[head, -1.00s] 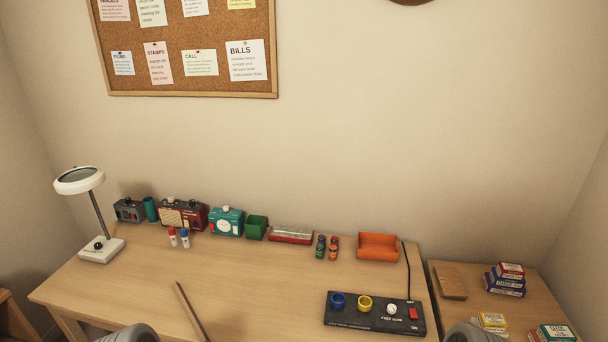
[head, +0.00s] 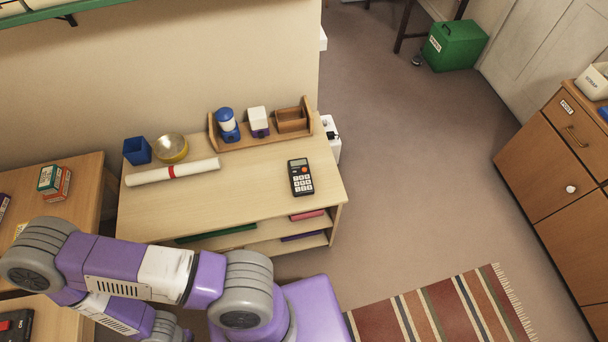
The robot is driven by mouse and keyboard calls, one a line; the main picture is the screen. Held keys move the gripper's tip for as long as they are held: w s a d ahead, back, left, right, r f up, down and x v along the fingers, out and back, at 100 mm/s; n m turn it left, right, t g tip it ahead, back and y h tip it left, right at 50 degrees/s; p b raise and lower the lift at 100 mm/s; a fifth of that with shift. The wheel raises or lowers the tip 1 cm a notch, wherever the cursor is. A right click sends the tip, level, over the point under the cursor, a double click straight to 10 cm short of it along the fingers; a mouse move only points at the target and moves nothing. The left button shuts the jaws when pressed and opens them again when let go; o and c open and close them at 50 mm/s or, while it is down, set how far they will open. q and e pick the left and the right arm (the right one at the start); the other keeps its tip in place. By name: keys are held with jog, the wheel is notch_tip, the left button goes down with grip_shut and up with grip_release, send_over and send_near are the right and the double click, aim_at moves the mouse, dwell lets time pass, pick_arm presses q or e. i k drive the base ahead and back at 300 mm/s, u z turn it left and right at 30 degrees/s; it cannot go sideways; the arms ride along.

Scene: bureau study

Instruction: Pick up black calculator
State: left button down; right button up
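The black calculator (head: 300,178) lies face up on the right end of a light wooden shelf desk, close to its right edge. It has a small screen at the top and pale keys, with an orange key among them. Nothing touches it. My purple and grey arm links cross the lower left of the head view, in front of the desk and well apart from the calculator. Neither gripper's fingers show in this view.
The desk top (head: 240,200) also holds a rolled paper (head: 172,172), a blue cup (head: 137,151), a bowl (head: 172,148) and a wooden organiser (head: 262,130). A striped rug (head: 440,315) lies on open floor. Drawers (head: 550,150) stand at the right.

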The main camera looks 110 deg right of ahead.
aim_at(302, 184)
jog(key=u, duration=0.5)
jog(key=k, duration=2.3)
jog(key=z, duration=1.2)
